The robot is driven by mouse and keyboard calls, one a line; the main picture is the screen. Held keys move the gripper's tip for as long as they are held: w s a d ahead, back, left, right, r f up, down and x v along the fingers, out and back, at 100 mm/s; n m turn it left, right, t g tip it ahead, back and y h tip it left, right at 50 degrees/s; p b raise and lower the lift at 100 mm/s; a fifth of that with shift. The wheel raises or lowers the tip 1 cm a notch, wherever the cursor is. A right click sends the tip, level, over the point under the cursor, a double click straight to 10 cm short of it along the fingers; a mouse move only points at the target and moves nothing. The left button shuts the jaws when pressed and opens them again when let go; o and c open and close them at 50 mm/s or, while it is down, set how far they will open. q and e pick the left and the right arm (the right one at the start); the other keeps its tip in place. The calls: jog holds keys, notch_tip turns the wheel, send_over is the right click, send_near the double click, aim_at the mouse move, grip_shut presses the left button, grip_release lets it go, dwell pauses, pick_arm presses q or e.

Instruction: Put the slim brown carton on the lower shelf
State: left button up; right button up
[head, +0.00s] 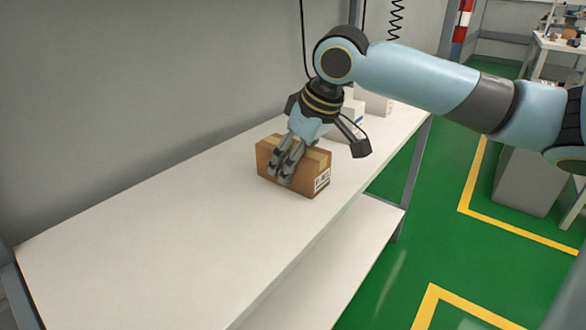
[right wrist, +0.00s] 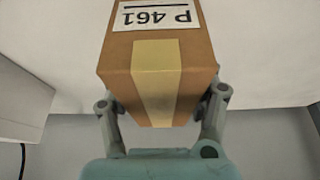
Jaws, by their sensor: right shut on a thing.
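The slim brown carton (head: 314,180) stands on the upper shelf (head: 150,245), with tan tape along its top and a white label on its end. My right gripper (head: 287,165) reaches down over it and is shut on it, with fingers on its long sides. In the right wrist view the carton (right wrist: 112,62) fills the space between the fingers of the gripper (right wrist: 160,105), and its label reads "P 461". Whether the carton still touches the shelf I cannot tell. The lower shelf (head: 345,265) shows below the upper one, white and bare where visible. My left gripper is out of view.
White boxes (head: 372,102) stand on the upper shelf behind my gripper. A grey wall (head: 120,90) runs along the shelf's back. A grey rack post (head: 412,170) stands at the far right corner. The near upper shelf is clear.

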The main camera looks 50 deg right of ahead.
jog(key=shift+f, duration=0.1)
jog(key=o, duration=1.3)
